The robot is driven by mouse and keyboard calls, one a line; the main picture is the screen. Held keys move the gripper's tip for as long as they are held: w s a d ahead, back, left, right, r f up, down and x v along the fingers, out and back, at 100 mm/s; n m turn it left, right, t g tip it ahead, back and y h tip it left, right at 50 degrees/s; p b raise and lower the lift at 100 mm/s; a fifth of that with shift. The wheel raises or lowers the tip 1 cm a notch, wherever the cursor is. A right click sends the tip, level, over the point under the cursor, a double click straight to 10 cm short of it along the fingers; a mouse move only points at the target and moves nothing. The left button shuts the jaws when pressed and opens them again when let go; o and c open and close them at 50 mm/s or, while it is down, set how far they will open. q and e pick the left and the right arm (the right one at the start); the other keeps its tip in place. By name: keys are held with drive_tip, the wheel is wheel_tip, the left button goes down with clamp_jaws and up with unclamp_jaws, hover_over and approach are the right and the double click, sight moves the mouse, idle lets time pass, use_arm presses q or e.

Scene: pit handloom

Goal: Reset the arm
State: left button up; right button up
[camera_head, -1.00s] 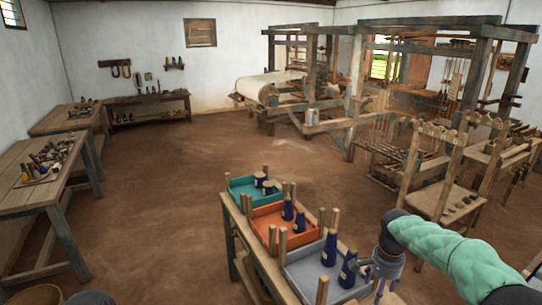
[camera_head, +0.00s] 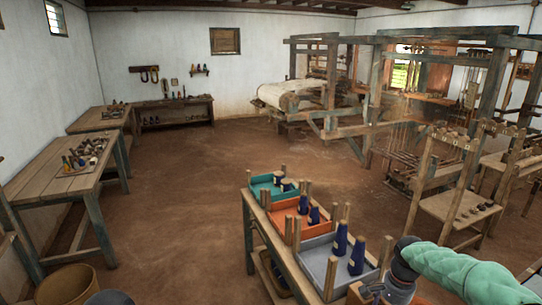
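My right arm in its green quilted sleeve comes in from the bottom right. My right gripper (camera_head: 372,292) is at the bottom edge, low beside the near end of the tray stand; it is small and partly cut off, so I cannot tell if its fingers are open. Two dark blue cones (camera_head: 340,240) stand in the grey tray (camera_head: 316,262), apart from the gripper. The orange tray (camera_head: 286,222) and the teal tray (camera_head: 262,192) behind it also hold blue cones. My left gripper is not in view.
A wooden bench (camera_head: 40,180) with small tools stands at the left, with a basket (camera_head: 66,284) at the bottom left. The loom (camera_head: 372,110) fills the back right, and a wooden rack (camera_head: 455,200) stands at the right. The earthen floor in the middle is clear.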

drive_tip(key=s+a+f+n+y, duration=0.2)
drive_tip(key=s+a+f+n, duration=0.15)
drive_tip(key=a+f, duration=0.6)
drive_tip(key=s+a+f+n+y, duration=0.15)
drive_tip(key=s+a+f, duration=0.4)
drive_tip(key=f, duration=0.65)
drive_tip(key=s+a+f+n, duration=0.2)
drive_tip(key=s+a+f, duration=0.2)
drive_tip(key=s, duration=0.3)
drive_tip(key=s+a+f+n, duration=0.1)
drive_tip(key=s+a+f, duration=0.3)
drive_tip(key=s, duration=0.4)
drive_tip(key=shift+s+a+f+n, duration=0.15)
drive_tip(key=shift+a+f+n, duration=0.1)
drive_tip(key=shift+n, duration=0.15)
